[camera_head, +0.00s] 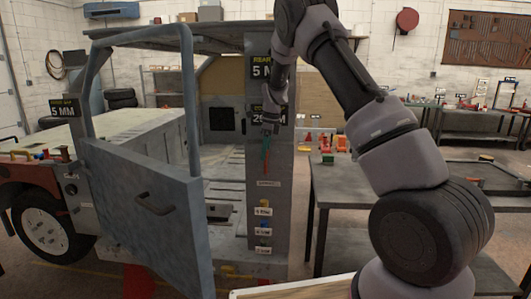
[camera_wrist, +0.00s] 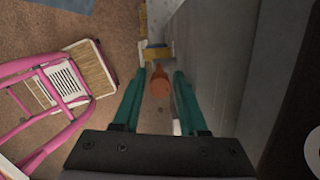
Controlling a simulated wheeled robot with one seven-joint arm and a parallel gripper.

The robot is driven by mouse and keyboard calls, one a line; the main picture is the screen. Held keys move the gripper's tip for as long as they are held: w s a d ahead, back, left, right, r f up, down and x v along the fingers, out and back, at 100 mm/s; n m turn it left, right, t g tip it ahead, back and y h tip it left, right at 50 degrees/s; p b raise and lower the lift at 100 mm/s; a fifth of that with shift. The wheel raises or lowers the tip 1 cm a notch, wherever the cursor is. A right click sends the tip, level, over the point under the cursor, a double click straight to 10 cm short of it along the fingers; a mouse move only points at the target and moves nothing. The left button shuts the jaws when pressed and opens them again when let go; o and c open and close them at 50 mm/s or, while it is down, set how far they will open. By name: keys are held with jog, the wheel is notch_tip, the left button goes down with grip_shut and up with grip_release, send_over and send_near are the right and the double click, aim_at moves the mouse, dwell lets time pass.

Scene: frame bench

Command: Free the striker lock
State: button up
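The vehicle frame's grey door pillar (camera_head: 266,205) stands right of the open blue-grey door (camera_head: 150,215). My gripper (camera_head: 265,158) points down close to the pillar's face. In the wrist view its two teal fingers (camera_wrist: 159,95) are apart. A small orange-red rounded piece (camera_wrist: 159,82) shows between or just beyond the fingertips, with a gap on each side; I cannot tell its depth. A yellow, blue and white fitting (camera_wrist: 155,52) shows farther down along the pillar. I cannot tell for certain which part is the striker lock.
Several small labelled coloured fittings (camera_head: 263,230) run down the pillar. A grey workbench (camera_head: 355,190) with coloured parts stands to the right. A pink-framed chair or step (camera_wrist: 60,85) is on the floor in the wrist view. The door opening left of the pillar is clear.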

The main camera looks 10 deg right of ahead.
notch_tip(320, 180, up, 11)
jog(key=d, duration=0.1)
jog(key=shift+s+d, duration=0.25)
jog(key=shift+s, duration=0.1)
jog(key=shift+f, duration=0.1)
